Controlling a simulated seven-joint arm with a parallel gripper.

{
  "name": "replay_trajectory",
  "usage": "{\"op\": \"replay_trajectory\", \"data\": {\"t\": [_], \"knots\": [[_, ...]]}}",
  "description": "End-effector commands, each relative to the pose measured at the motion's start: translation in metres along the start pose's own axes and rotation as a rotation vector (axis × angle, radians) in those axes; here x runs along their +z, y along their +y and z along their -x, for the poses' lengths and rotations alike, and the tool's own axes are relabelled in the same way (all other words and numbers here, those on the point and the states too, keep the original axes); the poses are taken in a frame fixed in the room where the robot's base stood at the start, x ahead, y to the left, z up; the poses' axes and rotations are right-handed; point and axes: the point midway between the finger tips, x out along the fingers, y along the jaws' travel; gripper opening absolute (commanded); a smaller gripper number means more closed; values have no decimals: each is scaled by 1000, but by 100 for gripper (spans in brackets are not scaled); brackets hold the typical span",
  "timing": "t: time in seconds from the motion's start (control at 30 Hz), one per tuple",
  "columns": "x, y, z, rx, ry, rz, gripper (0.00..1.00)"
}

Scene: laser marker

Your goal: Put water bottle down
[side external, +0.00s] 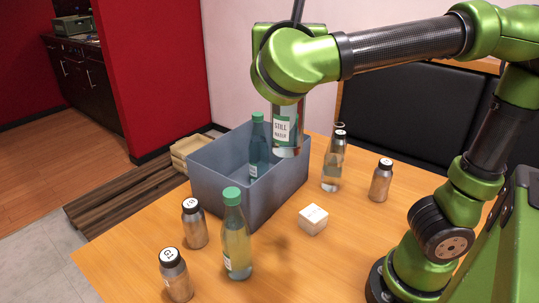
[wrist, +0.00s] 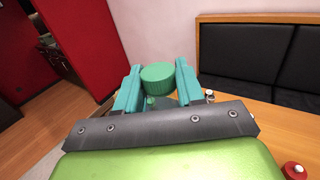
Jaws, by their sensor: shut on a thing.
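My gripper (wrist: 157,78) is shut on the water bottle, with its teal fingers on either side of the green cap (wrist: 158,84) in the wrist view. In the side view the held bottle (side external: 285,128) hangs upright below my wrist, its "STILL WATER" label facing the camera. Its upper part is hidden by my wrist. Its base is in the air, overlapping the right end of the grey-blue crate (side external: 222,192) in the picture. I cannot tell whether it is over the crate or beside it.
A green-capped bottle (side external: 258,150) stands in the crate. On the wooden table (side external: 335,250) stand a yellowish bottle (side external: 236,240), a clear bottle (side external: 332,170), brown bottles (side external: 194,227) (side external: 176,278) (side external: 380,183) and a small white box (side external: 313,220). Table right of the white box is clear.

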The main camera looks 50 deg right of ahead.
Motion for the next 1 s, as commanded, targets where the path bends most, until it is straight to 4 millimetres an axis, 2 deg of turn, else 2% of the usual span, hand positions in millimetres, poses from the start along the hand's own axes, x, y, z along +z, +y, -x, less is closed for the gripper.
{"op": "replay_trajectory", "data": {"t": [0.27,0.47,0.7,0.83,1.0], "knots": [[-20,23,-39,-68,-4,3,0],[-38,53,-86,-77,-5,3,0],[-62,88,-149,-25,-5,2,0],[-72,103,-175,22,-5,0,0],[-81,117,-196,87,-4,-2,0]]}}
